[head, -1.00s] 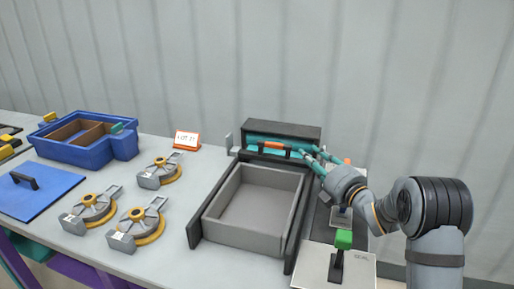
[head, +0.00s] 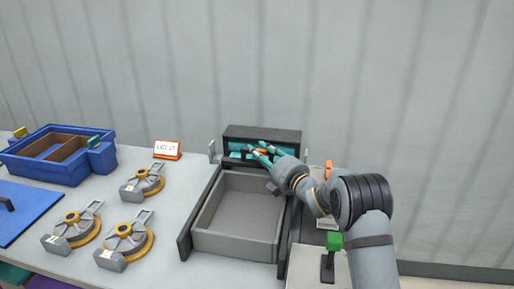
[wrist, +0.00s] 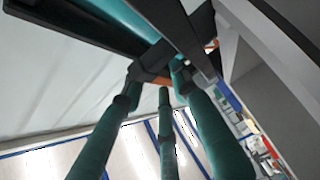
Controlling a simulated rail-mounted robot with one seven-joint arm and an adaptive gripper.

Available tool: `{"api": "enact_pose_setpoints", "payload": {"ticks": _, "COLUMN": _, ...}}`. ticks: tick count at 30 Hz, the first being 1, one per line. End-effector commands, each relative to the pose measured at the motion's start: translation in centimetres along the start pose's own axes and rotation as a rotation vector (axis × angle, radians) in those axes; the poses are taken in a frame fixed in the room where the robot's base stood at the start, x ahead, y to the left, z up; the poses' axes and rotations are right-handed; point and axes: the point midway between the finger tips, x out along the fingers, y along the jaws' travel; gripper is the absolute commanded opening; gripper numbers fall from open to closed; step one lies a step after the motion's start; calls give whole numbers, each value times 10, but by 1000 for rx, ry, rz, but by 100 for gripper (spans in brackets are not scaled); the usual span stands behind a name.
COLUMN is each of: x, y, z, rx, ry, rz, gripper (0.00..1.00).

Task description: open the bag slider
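A dark frame (head: 262,136) at the back of the grey tray holds a teal bag strip (head: 236,154). The strip also shows in the wrist view (wrist: 128,22). An orange slider handle (head: 259,153) lies along it, mostly covered by my fingers. My gripper (head: 257,149) reaches in from the right, its teal fingers over the slider. In the wrist view the fingers (wrist: 159,72) meet at a dark bar with a bit of orange (wrist: 158,82) behind it. Whether they are closed on the slider is not clear.
The grey tray (head: 240,247) with dark side rails is empty. A green-topped post (head: 334,242) stands right of it. Several yellow-grey reels (head: 125,245), a lot sign (head: 167,150) and a blue bin (head: 62,171) stand on the left.

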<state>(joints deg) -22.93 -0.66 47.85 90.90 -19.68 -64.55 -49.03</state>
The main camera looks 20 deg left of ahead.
Motion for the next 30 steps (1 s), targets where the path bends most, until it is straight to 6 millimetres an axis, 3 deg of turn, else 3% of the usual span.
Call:
{"api": "enact_pose_setpoints", "payload": {"ticks": 13, "x": 12, "y": -1, "z": 1, "rx": 1, "ry": -2, "rz": 0, "gripper": 29}}
{"api": "enact_pose_setpoints", "payload": {"ticks": 27, "x": 12, "y": 0, "z": 1, "rx": 1, "ry": -2, "rz": 0, "gripper": 1}}
{"api": "enact_pose_setpoints", "payload": {"ticks": 30, "x": 12, "y": -1, "z": 1, "rx": 1, "ry": -2, "rz": -1, "gripper": 0}}
